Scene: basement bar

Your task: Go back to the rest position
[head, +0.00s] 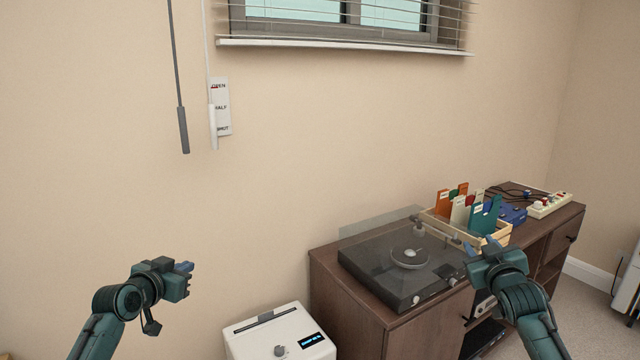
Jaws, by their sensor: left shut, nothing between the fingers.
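My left gripper (186,267) is at the lower left, in front of the bare wall. It is shut with nothing in it, and its fingertips point right. My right gripper (470,250) is at the lower right, in front of the wooden cabinet (345,300) and near the right edge of the record player (385,262). Its fingers are small and partly hidden by its own body, so I cannot tell whether it is open or shut. I cannot tell whether it touches anything.
A white box with a knob and display (280,335) stands at the bottom centre. A crate with coloured dividers (500,233), a blue item (513,214) and a power strip (550,205) are on the cabinet. A dark rod (183,130) and white wand (213,125) hang by a label (223,105).

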